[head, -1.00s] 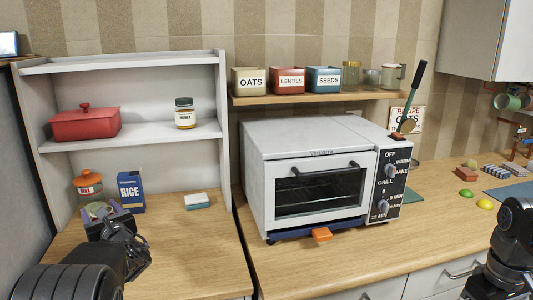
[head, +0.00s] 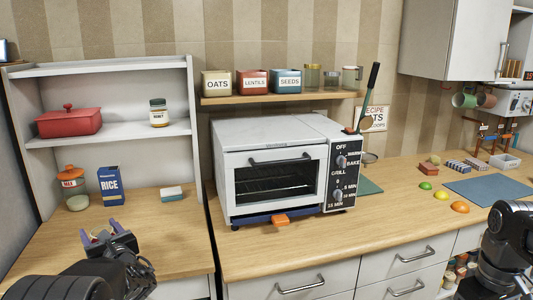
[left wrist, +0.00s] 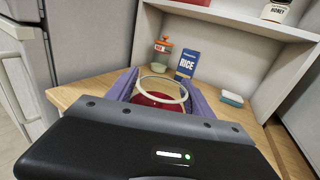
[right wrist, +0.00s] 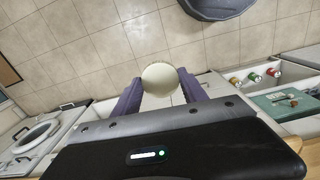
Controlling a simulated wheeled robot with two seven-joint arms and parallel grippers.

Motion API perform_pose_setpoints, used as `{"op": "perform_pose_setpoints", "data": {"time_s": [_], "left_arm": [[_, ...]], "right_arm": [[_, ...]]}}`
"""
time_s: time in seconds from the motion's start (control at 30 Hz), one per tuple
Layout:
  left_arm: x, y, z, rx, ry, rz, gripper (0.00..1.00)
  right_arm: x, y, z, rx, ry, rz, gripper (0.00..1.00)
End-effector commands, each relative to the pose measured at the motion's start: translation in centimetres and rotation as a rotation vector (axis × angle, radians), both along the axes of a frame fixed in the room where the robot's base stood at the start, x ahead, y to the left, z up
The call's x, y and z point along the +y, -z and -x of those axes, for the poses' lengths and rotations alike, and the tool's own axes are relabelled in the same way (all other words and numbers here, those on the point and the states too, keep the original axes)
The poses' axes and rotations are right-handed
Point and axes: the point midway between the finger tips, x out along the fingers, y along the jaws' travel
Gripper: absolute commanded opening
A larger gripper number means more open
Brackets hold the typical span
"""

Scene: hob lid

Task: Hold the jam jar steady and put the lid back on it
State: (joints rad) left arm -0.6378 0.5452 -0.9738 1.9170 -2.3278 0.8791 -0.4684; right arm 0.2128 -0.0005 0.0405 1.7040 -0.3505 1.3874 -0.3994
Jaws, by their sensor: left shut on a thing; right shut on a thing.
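The open jam jar (left wrist: 151,99) shows in the left wrist view as a pale round rim with red jam inside. My left gripper (left wrist: 160,88) is shut on it, one purple finger on each side. In the head view my left gripper (head: 104,232) is at the lower left, in front of the left counter; I cannot make out the jar there. The lid (right wrist: 160,78) shows in the right wrist view as a plain cream disc. My right gripper (right wrist: 160,90) is shut on it, over the floor. The right gripper is out of the head view; only part of that arm shows.
An orange-lidded jar (head: 74,188), a rice box (head: 110,186) and a sponge (head: 171,193) stand on the left counter (head: 180,240). A toaster oven (head: 275,170) stands on the middle counter. Fruits (head: 441,195) and a blue mat (head: 490,190) lie at the right.

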Motion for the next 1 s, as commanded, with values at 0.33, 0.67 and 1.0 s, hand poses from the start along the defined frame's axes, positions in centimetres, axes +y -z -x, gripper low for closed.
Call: {"op": "perform_pose_setpoints", "data": {"time_s": [0.33, 0.67, 1.0], "left_arm": [[-7.1, 5.0, 3.8, 0.004, -0.009, -0.003, 0.0], [-19.2, 13.9, 10.8, 0.006, -0.036, -0.009, 0.0], [-26.9, 19.4, 15.2, -0.002, -0.058, -0.007, 0.0]], "right_arm": [[0.0, 0.0, 0.0, 0.0, 0.001, 0.0, 0.13], [0.0, 0.0, 0.0, 0.0, 0.001, 0.0, 0.13], [0.0, 0.0, 0.0, 0.0, 0.001, 0.0, 0.13]]}}
